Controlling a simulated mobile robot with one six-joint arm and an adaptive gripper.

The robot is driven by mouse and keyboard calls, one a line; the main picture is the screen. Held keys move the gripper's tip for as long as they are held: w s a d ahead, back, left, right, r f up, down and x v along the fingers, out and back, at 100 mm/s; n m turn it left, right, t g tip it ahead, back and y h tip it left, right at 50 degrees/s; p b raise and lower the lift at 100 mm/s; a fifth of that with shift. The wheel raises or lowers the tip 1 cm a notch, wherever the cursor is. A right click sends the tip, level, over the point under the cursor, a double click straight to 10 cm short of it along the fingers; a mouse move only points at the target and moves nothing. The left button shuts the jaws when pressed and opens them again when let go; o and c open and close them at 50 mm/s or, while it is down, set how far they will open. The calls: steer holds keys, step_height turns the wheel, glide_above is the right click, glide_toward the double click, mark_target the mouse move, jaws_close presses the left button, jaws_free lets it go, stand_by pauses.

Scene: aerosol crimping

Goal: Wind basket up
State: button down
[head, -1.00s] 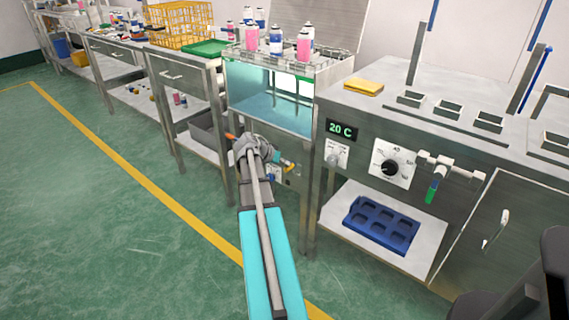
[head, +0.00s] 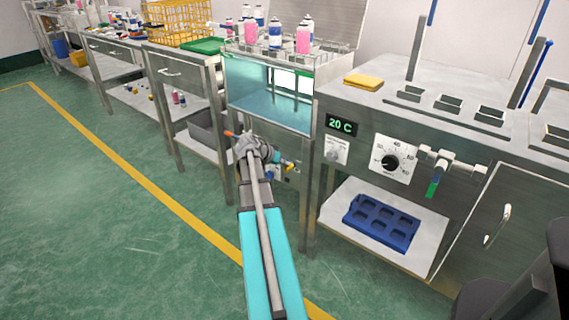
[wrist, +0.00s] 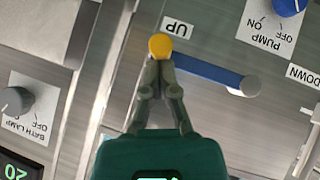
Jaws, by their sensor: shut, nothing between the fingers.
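The winding crank shows in the wrist view, which is upside down: a blue arm (wrist: 210,72) with a yellow knob (wrist: 160,45) at its outer end and a grey hub (wrist: 245,86). The knob is beside the UP label (wrist: 177,28); the DOWN label (wrist: 303,75) is beyond the hub. My gripper (wrist: 160,62) is shut and empty, its fingertips at the knob; I cannot tell whether they touch it. In the head view my arm largely hides the crank. The wire basket (head: 330,51) with pink and white cans (head: 303,41) sits raised above the glass-fronted bath (head: 265,108).
The bath lamp knob (wrist: 16,101) and blue pump knob (wrist: 287,4) are near the crank. A bench with a dial (head: 391,161) and a green-tipped valve (head: 432,187) stands right, a blue tray (head: 381,222) on its shelf. The green floor (head: 100,220) left is clear.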

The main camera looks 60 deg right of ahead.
steer(key=shift+s+a+f, duration=0.2)
steer(key=shift+s, duration=0.2)
steer(key=shift+w+d+r+p, duration=0.1)
steer(key=shift+w+r+p, duration=0.15)
steer(key=shift+r+p, duration=0.45)
steer(key=d+r+p+v, duration=0.1)
steer(key=r+p+v, duration=0.1)
steer(key=p+v, duration=0.8)
steer(key=shift+w+a+r, duration=0.3)
steer(key=shift+r, duration=0.35)
